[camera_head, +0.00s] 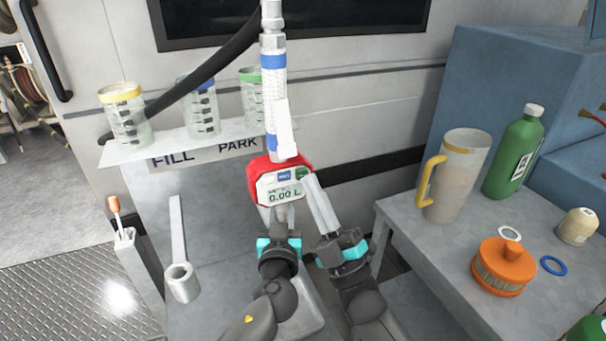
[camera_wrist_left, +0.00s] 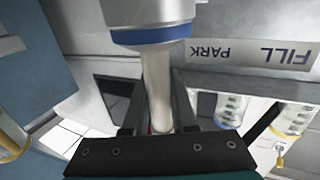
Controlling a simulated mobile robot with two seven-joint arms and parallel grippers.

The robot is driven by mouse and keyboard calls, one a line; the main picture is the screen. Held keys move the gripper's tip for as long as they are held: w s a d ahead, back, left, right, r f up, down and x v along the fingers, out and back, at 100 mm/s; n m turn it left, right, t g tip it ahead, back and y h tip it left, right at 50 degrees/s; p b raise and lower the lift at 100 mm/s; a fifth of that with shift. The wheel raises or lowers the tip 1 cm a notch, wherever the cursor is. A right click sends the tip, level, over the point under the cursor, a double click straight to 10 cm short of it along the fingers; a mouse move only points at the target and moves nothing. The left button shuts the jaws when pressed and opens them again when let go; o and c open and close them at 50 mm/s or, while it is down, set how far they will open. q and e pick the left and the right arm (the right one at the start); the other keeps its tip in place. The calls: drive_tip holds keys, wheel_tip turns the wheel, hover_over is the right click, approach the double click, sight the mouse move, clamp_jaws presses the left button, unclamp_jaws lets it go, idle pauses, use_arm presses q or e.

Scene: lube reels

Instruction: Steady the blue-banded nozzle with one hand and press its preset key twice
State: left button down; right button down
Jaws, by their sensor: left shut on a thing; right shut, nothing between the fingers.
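The nozzle hangs upright, with a blue band (camera_head: 273,62) on its white upper part and a red-rimmed meter head (camera_head: 258,190) below. The meter's display (camera_head: 284,194) reads 0.00 L, with a blue key (camera_head: 284,176) and a green key above it. My left gripper (camera_head: 281,213) is shut on the nozzle just below the meter. In the left wrist view its fingers flank the pale nozzle tube (camera_wrist_left: 157,85), below a blue ring (camera_wrist_left: 155,34). My right gripper (camera_head: 308,181) is shut and empty, its tips at the meter's right side by the green key. Whether they touch is unclear.
A shelf labelled FILL and PARK (camera_head: 160,145) holds clear jars with yellow (camera_head: 126,115), blue and green rims. A wrench-like tool (camera_head: 178,240) stands at left.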

drive_tip(key=shift+w+a, duration=0.15)
drive_tip(key=shift+w, duration=0.4)
idle(0.7)
drive_tip(key=shift+s, duration=0.1)
drive_tip(key=shift+s+d, duration=0.3)
drive_tip(key=shift+s, duration=0.45)
drive_tip(key=shift+s, duration=0.1)
drive_tip(key=s, duration=0.1)
drive_tip(key=s+d, duration=0.1)
drive_tip(key=s, duration=0.2)
drive_tip(key=shift+s+d, duration=0.25)
drive_tip(key=shift+s, duration=0.05)
use_arm(q)
drive_tip(key=c, duration=0.6)
unclamp_jaws()
drive_tip(key=shift+c, duration=0.2)
